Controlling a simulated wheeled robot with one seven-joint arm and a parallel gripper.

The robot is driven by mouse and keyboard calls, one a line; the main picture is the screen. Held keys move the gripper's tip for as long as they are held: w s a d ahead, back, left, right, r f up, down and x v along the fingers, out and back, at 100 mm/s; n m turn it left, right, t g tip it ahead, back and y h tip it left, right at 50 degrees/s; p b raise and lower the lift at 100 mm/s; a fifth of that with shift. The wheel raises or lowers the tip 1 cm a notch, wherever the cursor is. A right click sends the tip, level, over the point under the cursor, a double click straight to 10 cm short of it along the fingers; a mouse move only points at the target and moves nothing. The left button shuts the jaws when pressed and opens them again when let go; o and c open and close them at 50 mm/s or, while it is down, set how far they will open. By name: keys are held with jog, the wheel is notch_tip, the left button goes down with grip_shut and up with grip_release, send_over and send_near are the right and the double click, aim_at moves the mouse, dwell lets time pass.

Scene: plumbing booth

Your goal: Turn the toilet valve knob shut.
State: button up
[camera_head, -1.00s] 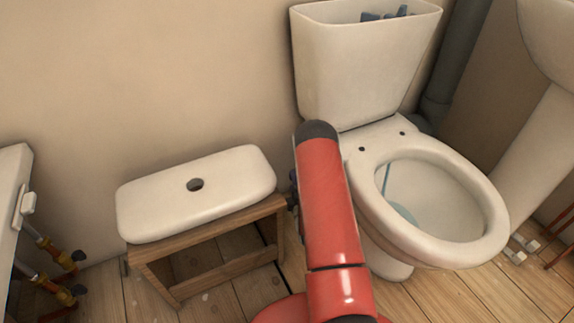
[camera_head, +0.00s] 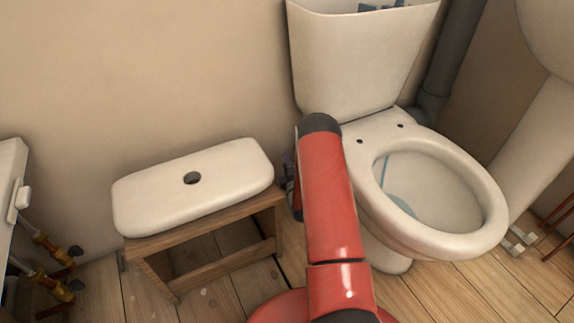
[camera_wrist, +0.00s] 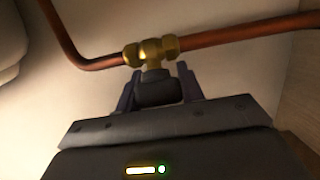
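In the wrist view, a brass valve (camera_wrist: 152,51) sits on a copper pipe near the wall, with a dark round knob (camera_wrist: 157,92) on its near side. My gripper (camera_wrist: 158,80) has one finger on each side of the knob. Both fingers appear to touch its sides, with no clear gap. In the head view, my red arm covers most of the gripper and the valve; only a dark bit shows left of the arm, beside the toilet (camera_head: 440,190).
A wooden stool (camera_head: 205,233) carrying a white cistern lid (camera_head: 230,178) stands left of my arm. The lidless cistern (camera_head: 350,60) is behind. Brass pipe fittings (camera_head: 50,250) are at the far left, a basin pedestal (camera_head: 525,150) at the right. Floor between stool and toilet is narrow.

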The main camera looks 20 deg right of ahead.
jog(key=c, duration=0.4)
jog(key=shift+o, duration=0.2)
jog(key=shift+s+r+m+t+h, duration=0.1)
jog(key=shift+r+m+t+h, duration=0.15)
jog(key=shift+m+t+h, duration=0.6)
jog(key=shift+r+m+t+h, duration=0.25)
jog(key=shift+m+t, duration=0.7)
jog(key=shift+m, duration=0.7)
jog(key=o, duration=1)
jog(key=shift+d, duration=0.1)
